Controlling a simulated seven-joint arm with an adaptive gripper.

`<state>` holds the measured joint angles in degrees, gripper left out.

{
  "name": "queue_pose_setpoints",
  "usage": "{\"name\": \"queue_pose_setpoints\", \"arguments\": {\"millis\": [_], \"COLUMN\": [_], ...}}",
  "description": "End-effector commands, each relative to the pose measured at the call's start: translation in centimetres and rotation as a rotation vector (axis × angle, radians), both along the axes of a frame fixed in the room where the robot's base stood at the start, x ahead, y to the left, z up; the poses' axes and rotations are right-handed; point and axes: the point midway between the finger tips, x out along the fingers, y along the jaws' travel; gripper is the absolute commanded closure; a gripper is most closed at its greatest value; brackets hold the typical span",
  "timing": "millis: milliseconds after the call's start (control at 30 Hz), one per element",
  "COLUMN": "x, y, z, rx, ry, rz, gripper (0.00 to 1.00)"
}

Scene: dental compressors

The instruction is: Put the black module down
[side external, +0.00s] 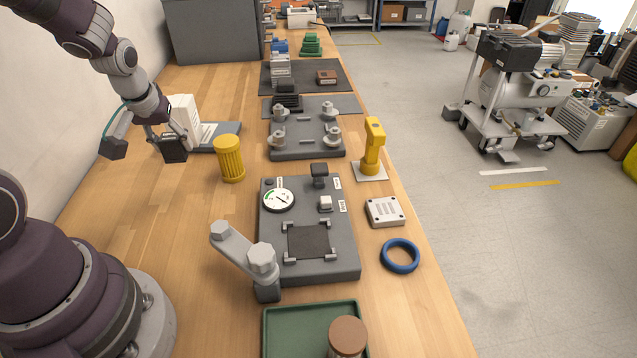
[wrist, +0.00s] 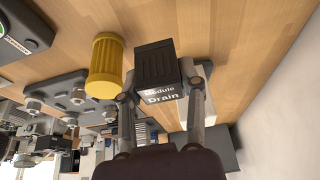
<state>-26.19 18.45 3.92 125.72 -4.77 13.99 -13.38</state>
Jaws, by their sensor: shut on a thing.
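The black module (side external: 173,150) is a ribbed dark block near the back left of the bench. In the wrist view the black module (wrist: 156,68) shows a white label reading "Module Drain". My gripper (wrist: 161,92) is shut on it, with one finger on each side. In the side view my gripper (side external: 173,137) is at the module, beside the grey base with a white block (side external: 183,112). I cannot tell whether the module's underside touches anything.
A yellow ribbed cylinder (side external: 229,160) stands right of the module; it also shows in the wrist view (wrist: 105,66). A grey panel with a gauge (side external: 345,262), a grey plate with knobs (side external: 305,150) and a green tray (side external: 285,318) lie along the bench. Bare wood lies nearer my base.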

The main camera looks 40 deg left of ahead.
Motion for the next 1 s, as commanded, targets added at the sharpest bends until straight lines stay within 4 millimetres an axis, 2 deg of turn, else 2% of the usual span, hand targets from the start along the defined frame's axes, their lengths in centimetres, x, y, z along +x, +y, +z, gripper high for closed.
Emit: {"name": "queue_pose_setpoints", "arguments": {"millis": [100, 400, 800, 833, 1000], "x": [-0.2, -0.1, 0.0, 0.0, 0.0], "y": [-0.1, -0.1, 0.0, 0.0, 0.0], "z": [-2.7, -7.5, -8.2, -8.2, -8.1], "rx": [-0.005, -0.003, 0.0, 0.0, 0.0], "ry": [0.008, 0.005, 0.0, 0.0, 0.0], "rz": [-0.001, -0.001, -0.001, -0.001, -0.001], "gripper": [0.99, 0.99, 0.99, 0.59, 0.37]}}
